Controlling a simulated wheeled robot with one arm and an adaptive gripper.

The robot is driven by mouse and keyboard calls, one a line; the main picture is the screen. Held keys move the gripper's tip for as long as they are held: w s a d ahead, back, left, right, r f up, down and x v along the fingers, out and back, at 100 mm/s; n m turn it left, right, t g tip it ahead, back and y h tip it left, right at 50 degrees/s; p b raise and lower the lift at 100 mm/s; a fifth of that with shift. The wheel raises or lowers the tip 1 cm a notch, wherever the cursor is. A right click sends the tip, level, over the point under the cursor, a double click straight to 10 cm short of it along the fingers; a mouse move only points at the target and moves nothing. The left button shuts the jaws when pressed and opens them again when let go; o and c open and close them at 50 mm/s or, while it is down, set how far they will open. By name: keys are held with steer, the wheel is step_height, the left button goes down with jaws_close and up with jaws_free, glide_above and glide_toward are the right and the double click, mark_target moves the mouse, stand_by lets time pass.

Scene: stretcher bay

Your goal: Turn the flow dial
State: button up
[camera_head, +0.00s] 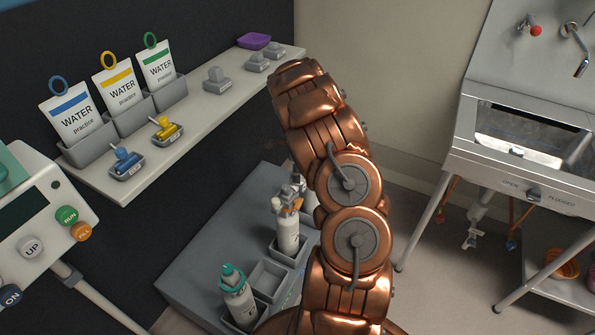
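I cannot pick out a thing marked as the flow dial. A pale control unit at the left edge has a dark screen, a green RUN button (67,215), an orange button (80,232), an UP button (31,247) and an ON button (11,295). A teal part (12,168) sits on top of it, cut off by the picture edge. A small knob (534,194) sits between OPEN and PLUGGED on the sink front at right. My copper arm rises through the middle. My gripper is mostly hidden behind it, near the bottle rack; its fingers do not show clearly.
A wall shelf (225,98) holds three WATER pouches, blue and yellow clamps (167,128) in trays, grey fittings and a purple dish (253,41). Bottles stand in a grey rack (205,270) below. A steel sink (530,70) stands right. Floor is clear between arm and sink.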

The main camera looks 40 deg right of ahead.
jaws_close()
